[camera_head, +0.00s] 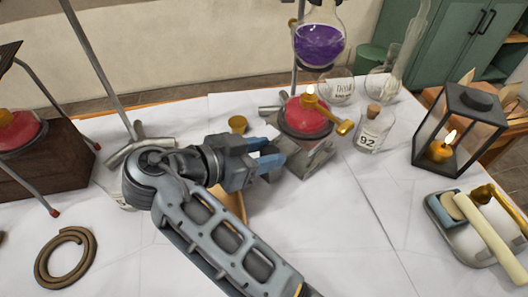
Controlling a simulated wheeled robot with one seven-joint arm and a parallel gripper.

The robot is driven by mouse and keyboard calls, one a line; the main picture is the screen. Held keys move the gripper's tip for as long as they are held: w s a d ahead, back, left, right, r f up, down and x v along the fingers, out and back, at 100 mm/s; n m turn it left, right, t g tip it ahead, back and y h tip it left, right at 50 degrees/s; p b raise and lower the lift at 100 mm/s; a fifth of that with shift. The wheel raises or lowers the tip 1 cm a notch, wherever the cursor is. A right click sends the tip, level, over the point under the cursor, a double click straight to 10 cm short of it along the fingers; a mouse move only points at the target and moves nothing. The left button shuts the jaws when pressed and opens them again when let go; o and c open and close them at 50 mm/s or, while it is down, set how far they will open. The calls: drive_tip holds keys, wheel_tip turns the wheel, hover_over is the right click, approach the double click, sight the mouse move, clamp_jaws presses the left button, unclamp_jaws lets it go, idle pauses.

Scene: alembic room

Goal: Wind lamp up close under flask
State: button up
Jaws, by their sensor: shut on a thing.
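The lamp (305,115) is a round red spirit lamp with a brass top and a small lit flame. It stands on a grey jack (308,158). The flask (320,42) holds purple liquid and hangs above the lamp, with a gap between the flame and its bottom. My gripper (272,153) has blue fingertips and is at the jack's left side, below the lamp. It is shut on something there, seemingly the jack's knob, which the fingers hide. A brass arm with a rounded end (344,127) sticks out at the lamp's right.
A corked bottle marked 92 (371,133) and more glassware stand right of the lamp. A lantern (455,135) and a tray (475,245) are at the right. A wooden block (45,165) under a tripod and a coiled hose (67,257) are at the left.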

drive_tip(key=shift+f, duration=0.15)
drive_tip(key=o, duration=0.8)
drive_tip(key=shift+p+v, duration=0.95)
drive_tip(key=shift+v, duration=2.95)
